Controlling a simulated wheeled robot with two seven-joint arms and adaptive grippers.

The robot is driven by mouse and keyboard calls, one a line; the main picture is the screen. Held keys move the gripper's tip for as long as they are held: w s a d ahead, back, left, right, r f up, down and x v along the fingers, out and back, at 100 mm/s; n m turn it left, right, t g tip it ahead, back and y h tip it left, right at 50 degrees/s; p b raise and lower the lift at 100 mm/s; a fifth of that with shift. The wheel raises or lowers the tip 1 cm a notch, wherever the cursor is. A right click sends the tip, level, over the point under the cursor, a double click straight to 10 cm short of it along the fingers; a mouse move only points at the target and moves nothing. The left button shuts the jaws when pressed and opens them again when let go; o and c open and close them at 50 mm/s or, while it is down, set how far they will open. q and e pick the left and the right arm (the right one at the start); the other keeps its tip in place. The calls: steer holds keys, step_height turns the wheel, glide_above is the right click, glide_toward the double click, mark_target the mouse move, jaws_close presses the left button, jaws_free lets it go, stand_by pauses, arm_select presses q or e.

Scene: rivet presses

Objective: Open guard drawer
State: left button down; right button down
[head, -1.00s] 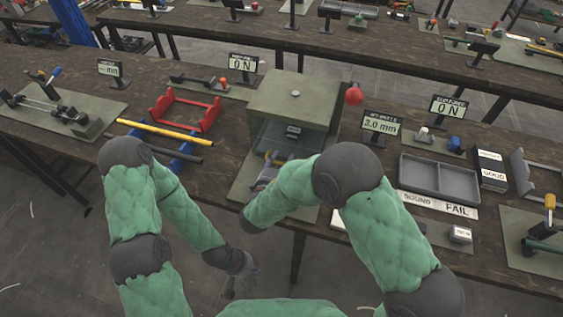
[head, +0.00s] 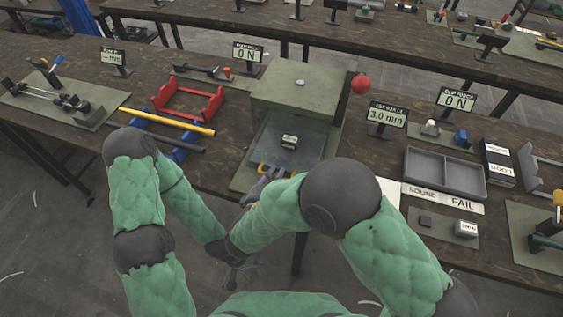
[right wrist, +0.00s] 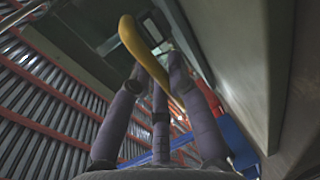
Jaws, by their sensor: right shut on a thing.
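The guard drawer (head: 306,155) is a clear, see-through part that sticks out of the front of the olive-green press housing (head: 292,88). A small labelled block (head: 289,141) shows inside it. The drawer's yellow handle (right wrist: 129,39) runs between the fingers of my right gripper (right wrist: 152,65) in the right wrist view. My right gripper (head: 264,184) is shut on this handle at the drawer's front, partly hidden by my arm in the head view. My left gripper (head: 240,274) hangs low in front of the bench, away from the drawer; its fingers are too dim to judge.
A red ball knob (head: 361,84) stands to the right of the housing. A red rack (head: 190,104) and a yellow bar (head: 170,122) lie to the left. A grey two-part tray (head: 445,176) and the SOUND/FAIL plate (head: 443,198) lie to the right.

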steer(key=v, duration=0.2)
steer(key=f+v, duration=0.1)
steer(key=v, duration=0.1)
steer(key=shift+s+a, duration=0.15)
steer(key=shift+s, duration=0.35)
steer(key=c, duration=1.2)
jaws_free()
steer(key=shift+o, duration=0.2)
steer(key=shift+r, duration=0.1)
